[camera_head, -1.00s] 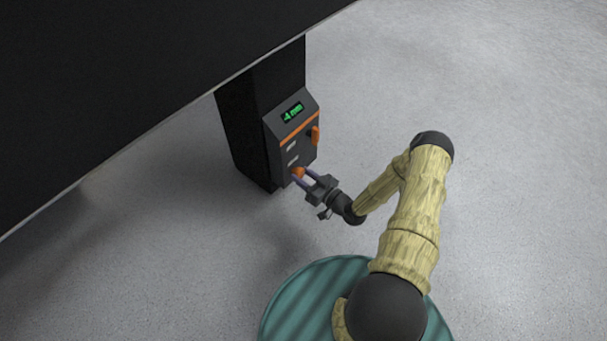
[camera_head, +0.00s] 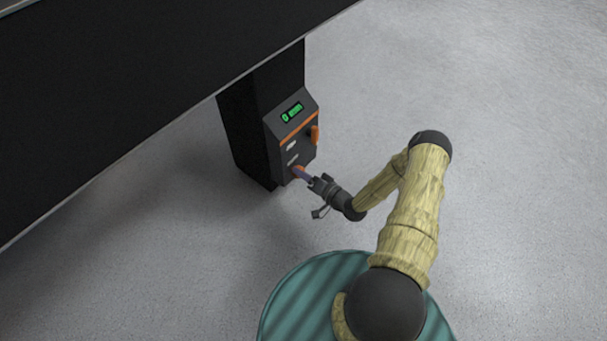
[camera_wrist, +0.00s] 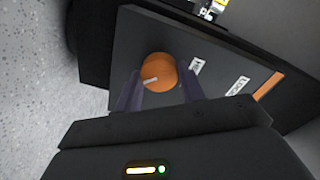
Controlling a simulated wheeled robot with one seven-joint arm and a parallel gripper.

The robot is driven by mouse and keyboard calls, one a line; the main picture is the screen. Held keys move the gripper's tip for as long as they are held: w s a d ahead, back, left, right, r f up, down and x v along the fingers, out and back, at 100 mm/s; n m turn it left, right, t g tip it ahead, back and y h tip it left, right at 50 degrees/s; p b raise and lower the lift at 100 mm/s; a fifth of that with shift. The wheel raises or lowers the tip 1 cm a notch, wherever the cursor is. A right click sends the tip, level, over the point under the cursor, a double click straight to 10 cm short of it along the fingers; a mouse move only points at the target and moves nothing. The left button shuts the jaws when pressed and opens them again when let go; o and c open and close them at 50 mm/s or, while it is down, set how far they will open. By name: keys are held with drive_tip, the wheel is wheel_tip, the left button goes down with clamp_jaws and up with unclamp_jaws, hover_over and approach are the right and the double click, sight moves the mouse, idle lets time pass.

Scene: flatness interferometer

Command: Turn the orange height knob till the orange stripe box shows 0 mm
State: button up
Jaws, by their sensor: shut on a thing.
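The orange height knob (camera_head: 298,170) sits low on the front of a dark control box (camera_head: 292,143). In the wrist view the knob (camera_wrist: 158,72) is round, with a pale mark pointing to the lower left. My gripper (camera_head: 302,172) is shut on the knob; in the wrist view its two purple fingers (camera_wrist: 160,90) are on either side of it. The box with the orange stripe (camera_head: 300,127) has a green display (camera_head: 291,112) above the stripe that reads 0 mm in the head view.
A second orange control (camera_head: 315,134) is on the right part of the box. White labels (camera_head: 292,145) are on its front. The box is on a black column (camera_head: 245,130) under a large dark slab (camera_head: 150,70). The grey floor to the right is clear.

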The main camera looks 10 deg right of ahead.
drive_tip(key=shift+d, duration=0.1)
idle(0.4)
drive_tip(key=o, duration=1)
drive_tip(key=shift+c, duration=0.2)
drive_tip(key=p+v, duration=0.6)
drive_tip(key=v, duration=1.1)
drive_tip(key=shift+d+p, duration=0.15)
drive_tip(key=shift+p, duration=0.2)
drive_tip(key=shift+s, duration=0.1)
